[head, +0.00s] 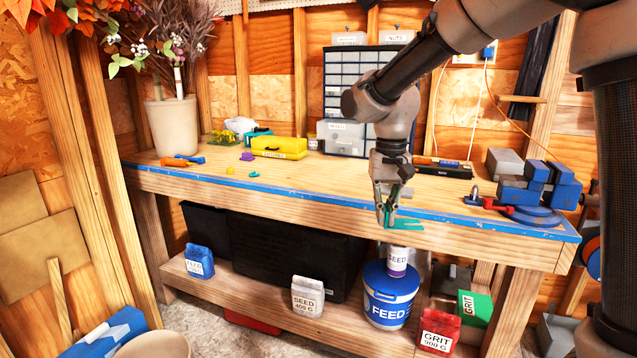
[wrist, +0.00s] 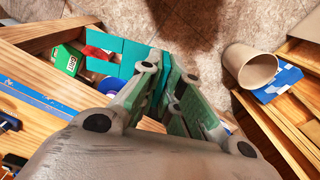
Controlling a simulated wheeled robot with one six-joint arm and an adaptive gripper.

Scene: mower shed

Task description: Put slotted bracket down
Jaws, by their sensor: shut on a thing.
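My gripper (head: 388,214) is shut on a teal slotted bracket (head: 408,224), pointing down just in front of the workbench's blue front edge. The bracket sticks out to the right of the fingers in the head view and appears clear of any surface. In the wrist view, my gripper (wrist: 168,98) grips the bracket (wrist: 133,53), whose teal plates reach up and left past the fingertips. Part of the bracket is hidden between the fingers.
The workbench (head: 300,180) has a bare stretch left of my gripper. A blue vise (head: 535,195) stands right, a yellow case (head: 278,147) and drawer cabinet (head: 345,135) behind. Below are a feed bucket (head: 390,295), a seed container (head: 397,263) and a red grit bag (head: 438,330).

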